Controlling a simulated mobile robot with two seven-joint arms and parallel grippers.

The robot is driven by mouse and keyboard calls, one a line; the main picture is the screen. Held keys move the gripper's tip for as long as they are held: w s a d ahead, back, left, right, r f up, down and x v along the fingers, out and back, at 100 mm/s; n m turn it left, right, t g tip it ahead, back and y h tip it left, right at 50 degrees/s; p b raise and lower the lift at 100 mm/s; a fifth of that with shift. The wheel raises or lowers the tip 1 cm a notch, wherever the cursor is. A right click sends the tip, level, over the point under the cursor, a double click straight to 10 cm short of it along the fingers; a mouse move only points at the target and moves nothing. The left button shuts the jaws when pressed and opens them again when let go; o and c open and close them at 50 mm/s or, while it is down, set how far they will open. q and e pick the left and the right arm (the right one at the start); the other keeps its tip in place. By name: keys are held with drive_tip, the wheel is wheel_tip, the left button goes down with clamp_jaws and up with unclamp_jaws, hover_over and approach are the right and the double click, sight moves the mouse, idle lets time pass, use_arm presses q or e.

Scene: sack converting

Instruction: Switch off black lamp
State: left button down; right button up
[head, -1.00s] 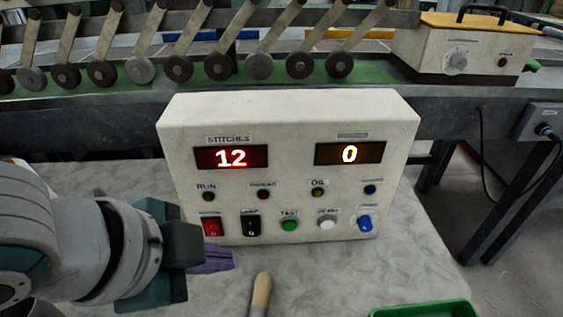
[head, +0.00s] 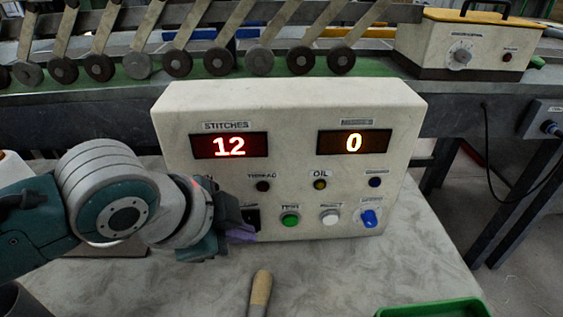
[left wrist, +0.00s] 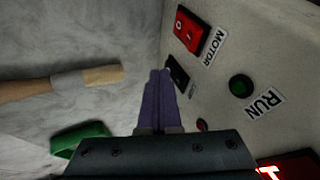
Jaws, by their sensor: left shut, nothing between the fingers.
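The black lamp switch (head: 253,216) is a rocker in the lower row of the cream control panel (head: 290,100). My left gripper (head: 242,236) partly covers it in the head view. In the left wrist view the black switch (left wrist: 178,72) is just right of my purple fingertips (left wrist: 160,74), below the red MOTOR switch (left wrist: 188,30). My left gripper is shut and empty, with its tips close to the black switch; I cannot tell whether they touch it. The rocker's position is unclear. My right gripper is not in view.
A wooden handle (head: 260,292) and a green tray (head: 435,308) lie in front. The table between is clear.

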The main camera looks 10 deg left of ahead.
use_arm(q)
drive_tip(key=shift+w+a+f+t, duration=0.1)
drive_tip(key=shift+f+t, duration=0.05)
drive_tip(key=shift+t, duration=0.15)
drive_tip(key=shift+r, duration=0.2)
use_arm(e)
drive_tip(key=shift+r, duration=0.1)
use_arm(q)
drive_tip(key=shift+r+p, duration=0.7)
drive_tip(key=shift+p, duration=0.3)
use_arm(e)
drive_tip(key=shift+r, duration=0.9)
